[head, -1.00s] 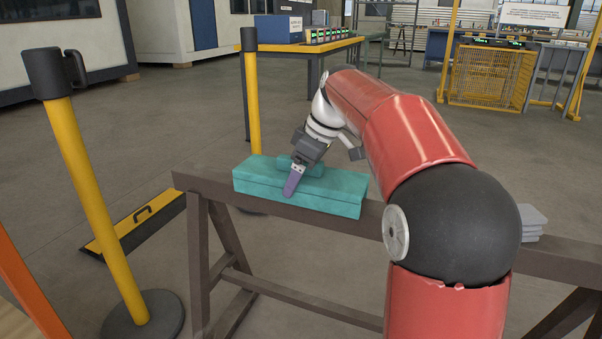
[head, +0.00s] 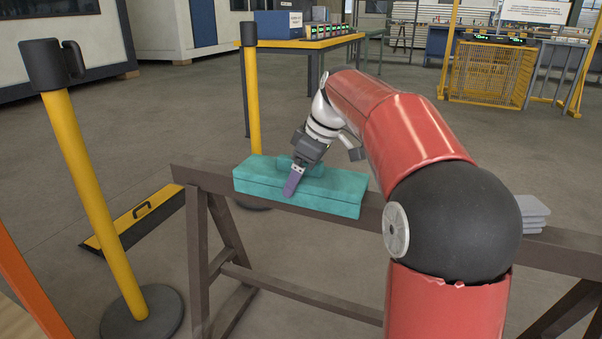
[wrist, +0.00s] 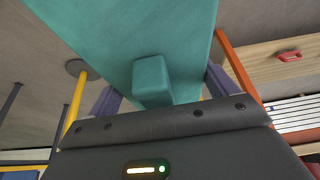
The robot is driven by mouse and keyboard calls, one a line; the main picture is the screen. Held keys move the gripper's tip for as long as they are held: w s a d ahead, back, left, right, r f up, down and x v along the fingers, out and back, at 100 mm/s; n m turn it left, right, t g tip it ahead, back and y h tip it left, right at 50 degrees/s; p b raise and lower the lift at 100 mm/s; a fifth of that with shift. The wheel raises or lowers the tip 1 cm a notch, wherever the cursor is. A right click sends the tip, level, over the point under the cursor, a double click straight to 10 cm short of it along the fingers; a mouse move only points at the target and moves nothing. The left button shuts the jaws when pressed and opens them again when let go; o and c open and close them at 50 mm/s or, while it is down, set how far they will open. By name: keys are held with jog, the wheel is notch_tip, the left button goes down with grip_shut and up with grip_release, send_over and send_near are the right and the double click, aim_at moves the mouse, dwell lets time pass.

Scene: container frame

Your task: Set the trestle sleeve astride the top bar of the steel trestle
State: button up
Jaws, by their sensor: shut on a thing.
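The teal trestle sleeve (head: 320,203), a long block with a raised knob on top, is over the left part of the dark steel trestle's (head: 208,181) top bar. Its front face covers the front of the bar there. Whether it rests fully on the bar is hidden. My gripper (head: 292,183) comes down from above, shut on the sleeve, with one purple finger against its front face. In the wrist view, the sleeve (wrist: 125,35) lies between my two fingers, its knob (wrist: 153,80) near the palm.
Grey plates (head: 532,212) are stacked on the bar's right part, behind my arm. A yellow post (head: 90,180) stands at left, another (head: 253,110) behind the trestle. A yellow-black ramp (head: 135,220) lies on the floor at left.

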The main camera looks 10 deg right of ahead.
jog(key=shift+f+b, duration=0.35)
jog(key=shift+f, duration=0.25)
jog(key=o, duration=0.8)
jog(key=shift+o, duration=0.2)
jog(key=p+v, duration=0.2)
jog(key=v, duration=0.5)
jog(key=shift+r, duration=0.35)
jog(key=s+a+f+m+t+h+p, duration=0.1)
jog(key=s+m+p, duration=0.4)
jog(key=s, duration=0.8)
jog(key=s+a+f+m+t+h+p, duration=0.1)
jog(key=s+m+p, duration=0.4)
jog(key=s, duration=0.9)
notch_tip(320, 180, down, 3)
jog(key=shift+a+r+m+t+h, duration=0.1)
jog(key=shift+a+m+t+h, duration=0.25)
jog(key=shift+h, duration=0.55)
